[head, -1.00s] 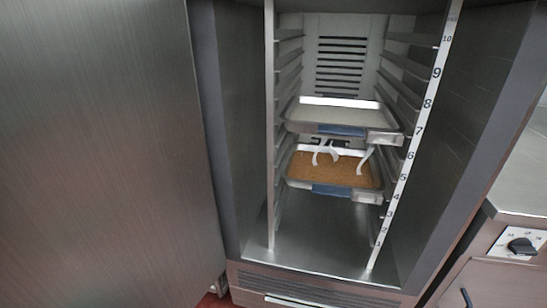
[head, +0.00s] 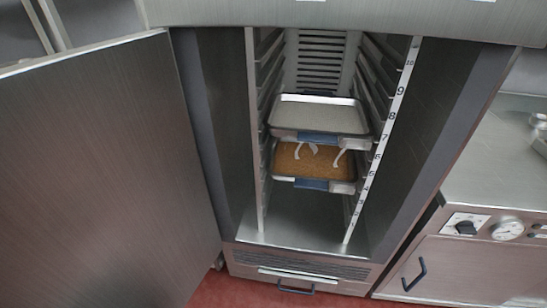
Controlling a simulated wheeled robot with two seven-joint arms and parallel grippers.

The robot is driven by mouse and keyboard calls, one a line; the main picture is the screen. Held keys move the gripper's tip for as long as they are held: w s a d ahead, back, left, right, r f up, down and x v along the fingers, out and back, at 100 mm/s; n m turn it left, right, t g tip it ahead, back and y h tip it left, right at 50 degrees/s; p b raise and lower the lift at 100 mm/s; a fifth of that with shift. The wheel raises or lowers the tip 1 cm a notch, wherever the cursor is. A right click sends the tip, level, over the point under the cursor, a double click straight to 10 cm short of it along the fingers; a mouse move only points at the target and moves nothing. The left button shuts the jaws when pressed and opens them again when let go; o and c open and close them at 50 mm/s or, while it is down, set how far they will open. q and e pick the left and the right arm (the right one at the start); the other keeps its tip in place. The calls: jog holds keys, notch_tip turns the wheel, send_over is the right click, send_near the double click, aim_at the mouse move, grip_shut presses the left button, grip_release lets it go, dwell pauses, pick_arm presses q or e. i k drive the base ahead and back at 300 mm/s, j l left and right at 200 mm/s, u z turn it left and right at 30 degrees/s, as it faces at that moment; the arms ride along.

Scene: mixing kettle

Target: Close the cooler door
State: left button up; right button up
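The cooler door (head: 115,170) is a large brushed-steel panel swung open at the left of the head view. Its hinged side meets the left edge of the cooler cabinet (head: 205,130). The cooler stands open and shows its numbered rack and two trays. The upper tray (head: 318,113) looks pale and empty. The lower tray (head: 312,162) holds something brown, with white curved pieces over it. Neither of my grippers is in view. No handle shows on the visible face of the door.
A steel counter unit (head: 490,175) with a black knob (head: 467,226), a gauge (head: 507,230) and a dark handle (head: 415,275) stands at the right. The red floor (head: 260,292) shows at the bottom.

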aim_at(105, 202)
jog(key=k+j+z, duration=0.2)
jog(key=k+j, duration=0.35)
jog(key=k, duration=0.15)
jog(key=k+j+z, duration=0.25)
jog(key=j, duration=0.3)
jog(key=k+j+z, duration=0.25)
jog(key=j, duration=0.25)
jog(key=k+j+z, duration=0.25)
jog(key=i+j+z, duration=0.25)
jog(key=j, duration=0.85)
jog(key=j+z, duration=0.3)
jog(key=j, duration=0.8)
jog(key=i, duration=0.2)
